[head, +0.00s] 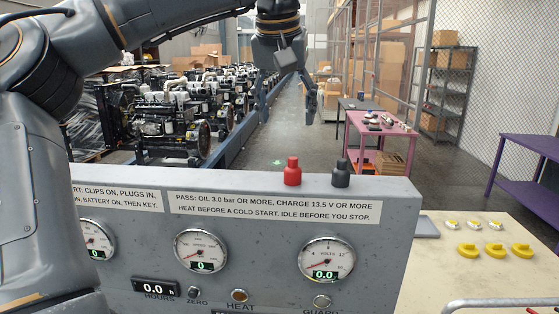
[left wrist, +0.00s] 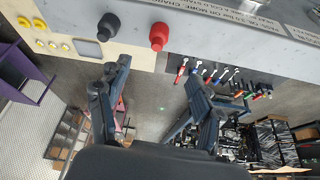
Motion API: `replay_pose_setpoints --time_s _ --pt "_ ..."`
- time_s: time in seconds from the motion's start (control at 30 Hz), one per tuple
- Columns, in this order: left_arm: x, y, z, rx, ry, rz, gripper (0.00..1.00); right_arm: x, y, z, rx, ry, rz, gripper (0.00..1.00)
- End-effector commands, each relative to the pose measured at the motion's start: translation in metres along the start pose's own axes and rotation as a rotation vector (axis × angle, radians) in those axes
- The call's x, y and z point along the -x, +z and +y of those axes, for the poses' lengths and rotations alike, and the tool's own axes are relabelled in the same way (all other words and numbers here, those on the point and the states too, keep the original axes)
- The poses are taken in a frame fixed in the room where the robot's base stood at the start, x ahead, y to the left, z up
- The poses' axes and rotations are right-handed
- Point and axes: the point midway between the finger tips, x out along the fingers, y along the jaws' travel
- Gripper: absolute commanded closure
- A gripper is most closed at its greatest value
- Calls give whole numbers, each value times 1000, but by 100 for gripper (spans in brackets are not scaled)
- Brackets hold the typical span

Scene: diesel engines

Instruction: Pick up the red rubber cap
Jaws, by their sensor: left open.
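The red rubber cap (head: 292,172) stands upright on the top ledge of the grey gauge panel, left of a black cap. The red cap also shows near the top middle of the left wrist view (left wrist: 159,36). My left gripper (head: 289,101) hangs above and beyond the panel in the head view, apart from the cap. In the left wrist view its two fingers (left wrist: 157,71) are spread with nothing between them, and the red cap shows beyond the fingertips. My right gripper is in neither view.
The black cap (head: 341,174) stands close beside the red one. The gauge panel (head: 385,215) fills the front. A cream table (head: 450,270) with yellow parts is at right. A pink table (head: 376,130) and a row of engines (head: 165,115) stand behind.

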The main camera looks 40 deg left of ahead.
Motion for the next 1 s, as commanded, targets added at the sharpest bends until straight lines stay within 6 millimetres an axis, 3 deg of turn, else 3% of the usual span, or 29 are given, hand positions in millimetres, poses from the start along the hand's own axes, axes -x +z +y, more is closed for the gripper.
replay_pose_setpoints --time_s 0.17,0.4,0.73,1.0 --pt "-22 0 0 -1 -1 -5 34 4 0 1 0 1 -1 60" --pt "-68 0 0 0 -1 -5 34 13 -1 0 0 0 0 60" --pt "-96 0 0 0 -2 -5 34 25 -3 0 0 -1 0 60" --pt "-133 2 1 -1 -2 -4 34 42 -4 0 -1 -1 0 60"
